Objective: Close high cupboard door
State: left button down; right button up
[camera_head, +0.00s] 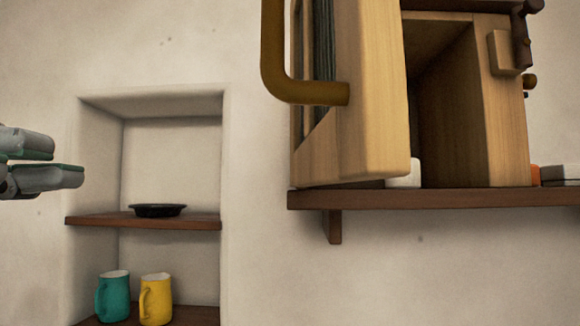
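The high cupboard (490,110) stands on a dark wooden wall shelf at the upper right. Its light wooden door (375,110) is open and swung out towards me, so part of the dark interior shows. A thick brown handle (300,92) is on the door's outer face, on the left side. My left gripper (70,167) comes in at the left edge, well left of the door and touching nothing. Its two fingers look slightly apart with nothing between them. My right gripper is not in view. The top of the cupboard and door is cut off.
The wall shelf (450,198) runs under the cupboard, with a bracket (332,227) below. A white object (404,174) sits by the door's lower edge. A wall niche (170,165) holds a black dish (158,210), a teal mug (114,297) and a yellow mug (157,299).

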pick_arm(q)
jog(key=w, duration=0.1)
jog(key=p, duration=0.3)
send_near(346, 163)
jog(key=d, duration=0.2)
jog(key=d+p, duration=0.1)
jog(key=d, duration=0.1)
jog(key=d+p, duration=0.1)
jog(key=d, duration=0.1)
jog(key=shift+w+r, duration=0.15)
jog(key=shift+w, duration=0.2)
jog(key=shift+d, duration=0.55)
jog(key=shift+a, duration=0.1)
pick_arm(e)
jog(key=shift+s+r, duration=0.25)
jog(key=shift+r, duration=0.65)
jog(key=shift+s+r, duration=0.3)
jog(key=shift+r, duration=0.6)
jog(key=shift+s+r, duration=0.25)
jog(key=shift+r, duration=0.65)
pick_arm(q)
jog(key=shift+w, duration=0.1)
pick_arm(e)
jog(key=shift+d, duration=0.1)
